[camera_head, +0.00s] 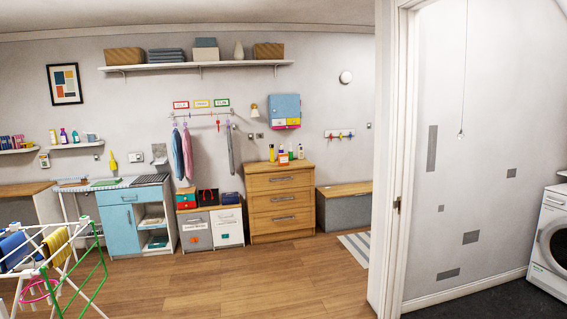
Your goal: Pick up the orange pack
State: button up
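A small orange pack (283,159) stands on top of the wooden chest of drawers (280,203), against the far wall. Several bottles stand close around it, with a yellow one (271,153) to its left. The pack is far off and small, so its details are hard to make out. My gripper does not show in this view.
A drying rack (55,262) with cloths stands at the near left. A white door frame (390,170) stands right of centre, with a washing machine or dryer (549,240) beyond it. Wooden floor (235,280) lies clear before the chest. A low bench (343,210) stands right of it.

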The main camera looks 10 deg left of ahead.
aim_at(282, 158)
jog(key=u, duration=0.1)
jog(key=i, duration=1.6)
jog(key=u, duration=0.25)
jog(key=i, duration=1.3)
jog(key=u, duration=0.2)
jog(key=i, duration=3.85)
jog(key=z, duration=0.3)
jog(key=i, duration=2.3)
jog(key=z, duration=0.1)
